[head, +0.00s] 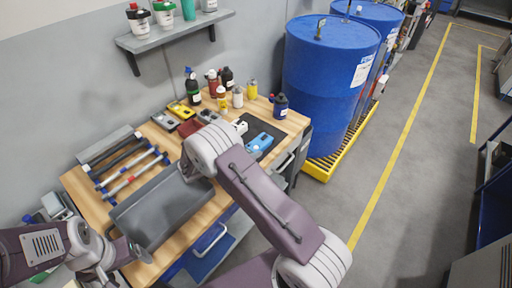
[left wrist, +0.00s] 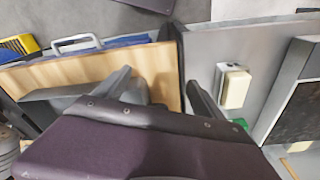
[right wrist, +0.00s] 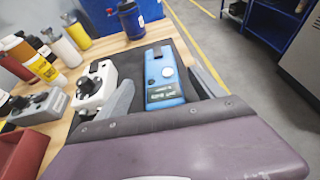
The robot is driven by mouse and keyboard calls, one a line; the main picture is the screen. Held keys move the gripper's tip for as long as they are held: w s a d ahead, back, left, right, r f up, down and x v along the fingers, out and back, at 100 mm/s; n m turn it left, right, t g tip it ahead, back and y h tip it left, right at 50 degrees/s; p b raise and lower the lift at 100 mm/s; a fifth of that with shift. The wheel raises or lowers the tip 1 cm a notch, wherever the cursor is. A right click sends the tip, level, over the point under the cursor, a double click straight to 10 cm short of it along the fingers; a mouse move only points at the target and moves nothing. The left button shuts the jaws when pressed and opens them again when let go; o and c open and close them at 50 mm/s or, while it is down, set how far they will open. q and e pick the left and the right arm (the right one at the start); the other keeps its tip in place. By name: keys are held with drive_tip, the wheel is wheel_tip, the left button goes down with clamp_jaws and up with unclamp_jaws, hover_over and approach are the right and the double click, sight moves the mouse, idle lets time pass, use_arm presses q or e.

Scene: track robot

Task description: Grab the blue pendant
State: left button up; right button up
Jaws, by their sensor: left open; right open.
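The blue pendant (head: 259,142) lies on a dark mat at the right end of the wooden workbench. In the right wrist view the blue pendant (right wrist: 165,92) shows a dark display and a round pale button. My right gripper (right wrist: 160,80) is open, with the pendant in view between its fingers; I cannot tell if they touch it. In the head view my right arm hides its fingers. A white pendant (right wrist: 95,88) with a black knob lies just left of it. My left gripper (left wrist: 160,82) is open and empty near the bench's left front corner.
A grey tray (head: 160,212) and rods on a rack (head: 125,168) fill the bench's left half. Several bottles (head: 222,95) stand behind the pendants. A grey pendant (right wrist: 38,107) is further left. Blue drums (head: 325,80) stand right of the bench; the floor beyond is clear.

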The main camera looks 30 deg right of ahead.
sight(253, 147)
drive_tip(key=x, duration=0.5)
drive_tip(key=shift+d+f, duration=0.1)
drive_tip(key=shift+f, duration=0.1)
drive_tip(key=shift+s+r, duration=0.1)
drive_tip(key=shift+c, duration=1.2)
clamp_jaws()
